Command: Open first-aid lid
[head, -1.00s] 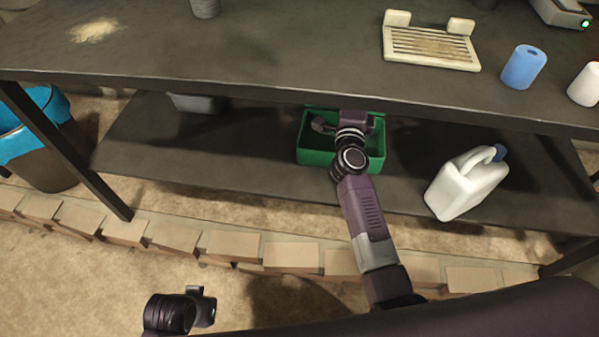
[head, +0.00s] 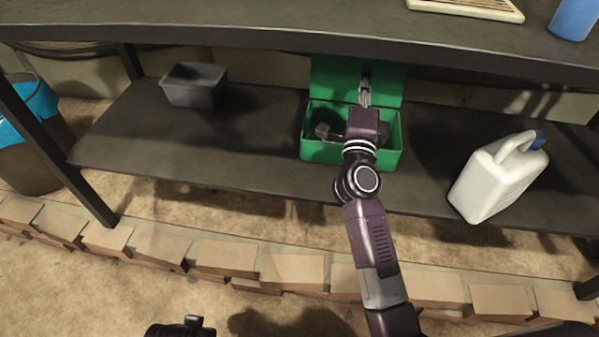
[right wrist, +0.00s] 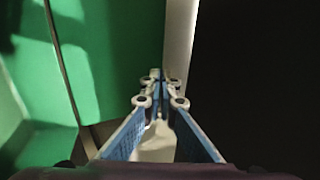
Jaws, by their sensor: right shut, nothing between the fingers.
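The green first-aid box (head: 322,152) sits on the lower shelf, open at the top. Its green lid (head: 330,82) stands raised at the back of the box, roughly upright; its top is hidden by the upper board. My right arm reaches over the box, and my right gripper (head: 364,90) is shut and empty in front of the lid. In the right wrist view the shut fingers (right wrist: 160,82) are beside a green surface (right wrist: 105,45) on the left; I cannot tell if they touch it. My left gripper is not clearly visible.
A grey bin (head: 195,88) stands left on the lower shelf (head: 235,150), and a white jug (head: 495,185) stands right. The upper board (head: 250,30) overhangs the box closely. Bricks (head: 225,255) line the floor in front. A blue-lined bucket (head: 30,120) is far left.

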